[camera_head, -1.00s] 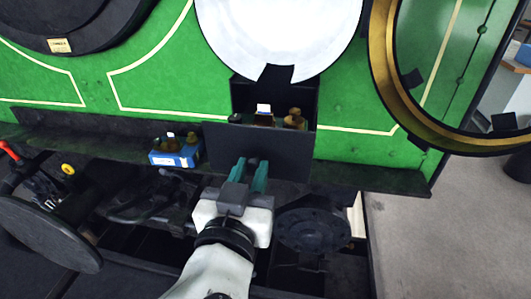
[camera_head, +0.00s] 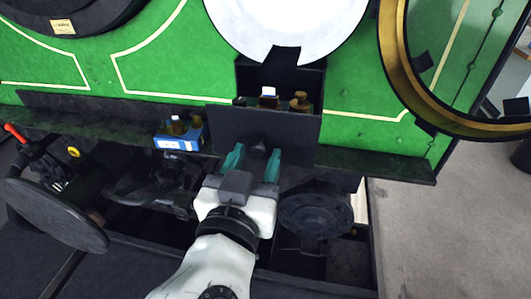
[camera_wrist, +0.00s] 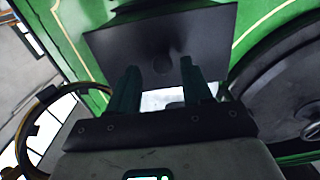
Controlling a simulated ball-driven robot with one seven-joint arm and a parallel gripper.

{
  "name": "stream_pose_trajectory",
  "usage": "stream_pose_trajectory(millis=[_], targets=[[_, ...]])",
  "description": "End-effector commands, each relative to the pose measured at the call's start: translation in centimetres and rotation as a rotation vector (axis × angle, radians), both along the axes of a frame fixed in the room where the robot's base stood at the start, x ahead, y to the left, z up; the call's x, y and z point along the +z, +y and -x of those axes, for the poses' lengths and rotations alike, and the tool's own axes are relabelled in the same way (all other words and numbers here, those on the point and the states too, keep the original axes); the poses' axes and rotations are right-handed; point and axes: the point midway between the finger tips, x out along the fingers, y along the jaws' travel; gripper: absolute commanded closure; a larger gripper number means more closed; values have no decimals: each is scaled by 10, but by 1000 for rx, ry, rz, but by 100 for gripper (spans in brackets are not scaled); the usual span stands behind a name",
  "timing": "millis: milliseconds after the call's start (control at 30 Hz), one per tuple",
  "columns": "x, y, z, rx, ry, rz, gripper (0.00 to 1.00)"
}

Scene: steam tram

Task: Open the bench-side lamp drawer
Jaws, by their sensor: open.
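The lamp drawer is a black box with a flat dark front panel (camera_head: 290,137), set below the white disc on the green engine front. It stands pulled out, and its open top shows small bottles and a white-topped item inside. A round dark knob (camera_head: 259,147) sits low on the panel. My gripper (camera_head: 254,158) is open and empty just in front of the panel, its teal fingers apart on either side of the knob's line. In the wrist view, the knob (camera_wrist: 173,62) shows beyond and between the open fingertips (camera_wrist: 160,72), apparently clear of them.
A blue box (camera_head: 178,140) with small bottles stands on the dark ledge left of the drawer. A round dark buffer (camera_head: 317,210) is below right, another disc (camera_head: 55,215) at lower left. A brass-rimmed ring (camera_head: 395,60) is at upper right. Grey floor is clear at right.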

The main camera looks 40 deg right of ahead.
Motion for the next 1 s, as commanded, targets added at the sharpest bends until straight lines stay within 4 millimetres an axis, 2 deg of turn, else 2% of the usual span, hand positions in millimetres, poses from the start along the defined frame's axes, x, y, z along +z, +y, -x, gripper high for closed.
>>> stream_pose_trajectory(millis=[300,500,700,1000], targets=[[0,48,32,5,-3,-2,50],[1,72,49,3,-3,-2,50],[2,81,57,-1,-2,-2,50],[2,81,57,-2,-1,-2,50]])
